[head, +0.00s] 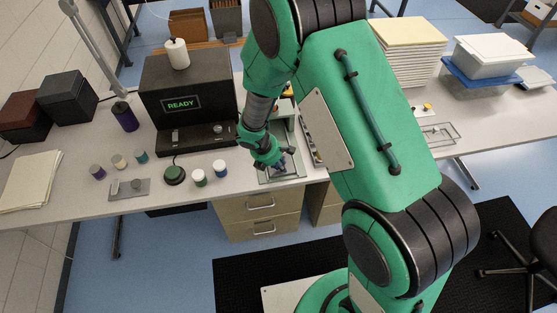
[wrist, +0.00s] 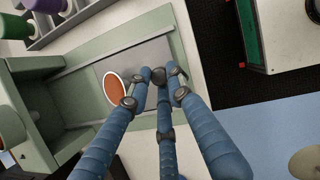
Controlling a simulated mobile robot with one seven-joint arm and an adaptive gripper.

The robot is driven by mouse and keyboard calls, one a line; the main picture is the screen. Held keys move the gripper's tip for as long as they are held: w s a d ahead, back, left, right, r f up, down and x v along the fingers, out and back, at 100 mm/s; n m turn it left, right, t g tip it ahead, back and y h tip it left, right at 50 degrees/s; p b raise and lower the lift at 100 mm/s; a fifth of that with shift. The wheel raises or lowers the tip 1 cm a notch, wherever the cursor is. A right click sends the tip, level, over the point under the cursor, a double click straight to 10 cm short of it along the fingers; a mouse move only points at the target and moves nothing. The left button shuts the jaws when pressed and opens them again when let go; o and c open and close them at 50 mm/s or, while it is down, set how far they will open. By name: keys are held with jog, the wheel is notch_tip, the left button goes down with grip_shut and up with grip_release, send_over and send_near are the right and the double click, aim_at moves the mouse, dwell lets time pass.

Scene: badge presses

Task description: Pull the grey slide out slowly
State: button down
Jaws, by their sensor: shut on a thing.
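My gripper (wrist: 159,82) has its blue fingers closed together on a dark knob at the end of the grey slide (wrist: 135,55) in the wrist view. An orange disc with a white rim (wrist: 115,88) lies on the slide, just left of the fingers. The slide sits in the pale green base (wrist: 165,22) of a press, whose body (wrist: 30,125) stands at the left. In the head view my gripper (head: 279,163) is low over the front of the press base (head: 290,180). My arm hides much of the press there, and the fingers cover part of the slide.
A black box reading READY (head: 190,85) stands left of the press. A green button (head: 174,176), small jars (head: 220,168) and a metal plate (head: 128,189) lie along the front of the table. A tray with jars (wrist: 60,25) is beside the press. Drawers (head: 258,215) are below.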

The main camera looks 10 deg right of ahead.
jog(key=shift+s, duration=0.6)
jog(key=c, duration=1.6)
grip_release()
jog(key=shift+s+r, duration=0.1)
jog(key=shift+v, duration=5.9)
jog(key=shift+a, duration=0.1)
